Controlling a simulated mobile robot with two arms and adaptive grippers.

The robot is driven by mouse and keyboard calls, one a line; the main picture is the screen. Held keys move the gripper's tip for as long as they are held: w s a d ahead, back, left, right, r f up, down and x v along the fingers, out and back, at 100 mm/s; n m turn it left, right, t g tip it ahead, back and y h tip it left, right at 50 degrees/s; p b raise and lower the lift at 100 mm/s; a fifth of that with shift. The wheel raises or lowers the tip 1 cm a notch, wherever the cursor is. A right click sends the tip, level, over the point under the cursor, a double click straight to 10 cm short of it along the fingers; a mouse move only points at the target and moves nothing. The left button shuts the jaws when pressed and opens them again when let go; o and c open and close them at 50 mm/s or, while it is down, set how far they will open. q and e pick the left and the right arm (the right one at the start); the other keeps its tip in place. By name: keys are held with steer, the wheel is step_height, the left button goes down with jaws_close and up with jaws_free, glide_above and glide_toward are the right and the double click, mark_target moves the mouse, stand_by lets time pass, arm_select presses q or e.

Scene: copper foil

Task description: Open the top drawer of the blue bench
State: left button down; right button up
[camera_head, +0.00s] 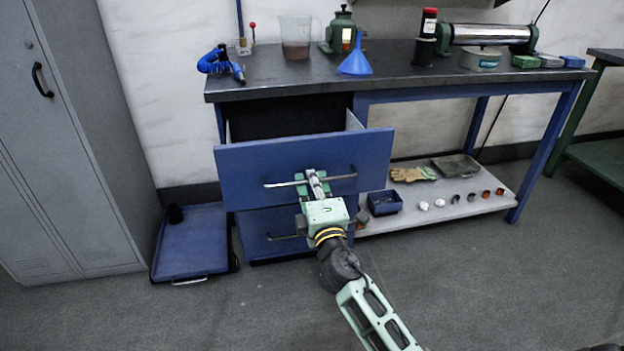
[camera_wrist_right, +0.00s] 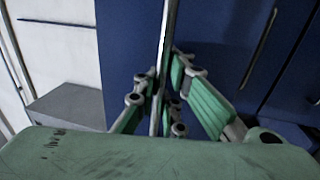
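The blue bench (camera_head: 300,88) has a dark top and two blue drawers on its left side. The top drawer (camera_head: 250,165) stands pulled out, with its dark inside showing behind the front. The lower drawer (camera_head: 262,222) looks shut and is partly hidden by my arm. My right gripper (camera_head: 314,184) is at the middle of the top drawer's bar handle (camera_head: 281,184). In the right wrist view the handle (camera_wrist_right: 164,45) runs between the fingers (camera_wrist_right: 158,98), which are closed around it. My left gripper is not in view.
A blue flatbed trolley (camera_head: 190,245) stands left of the drawers, by a grey locker (camera_head: 75,130). A blue funnel (camera_head: 355,62), beaker and other tools stand on the bench top. The lower shelf (camera_head: 440,205) holds gloves and small parts. The floor in front is clear.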

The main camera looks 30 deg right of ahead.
steer(key=o, duration=0.5)
steer(key=shift+s+f, duration=0.1)
steer(key=v, duration=1.1)
steer(key=shift+s+a, duration=0.15)
steer(key=shift+s, duration=0.25)
